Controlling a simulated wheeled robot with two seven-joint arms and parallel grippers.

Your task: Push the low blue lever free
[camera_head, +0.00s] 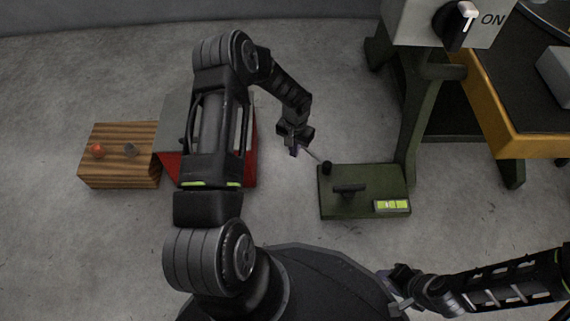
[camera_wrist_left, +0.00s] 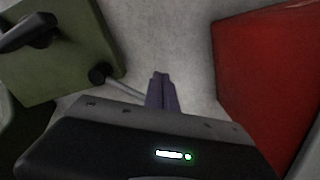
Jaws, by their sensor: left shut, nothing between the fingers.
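A low lever with a thin grey rod and black knob (camera_head: 327,168) stands at the upper left corner of a green base plate (camera_head: 385,180); no blue shows on it. My left gripper (camera_head: 295,150) is beside the rod's upper-left end, and touching cannot be told. In the left wrist view the shut, empty fingertips (camera_wrist_left: 161,80) are right of the knob (camera_wrist_left: 100,74), and the rod (camera_wrist_left: 124,89) runs toward them; its end is hidden by the gripper. My right gripper (camera_head: 394,290) is low in the head view, too small to read.
A black handle (camera_head: 349,190) and a yellow-green label (camera_head: 391,206) are on the plate. A green machine stand (camera_head: 420,110) rises behind it. A red and grey box (camera_head: 172,165) and a wooden block (camera_head: 120,172) with two knobs lie left. Bare floor separates box and plate.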

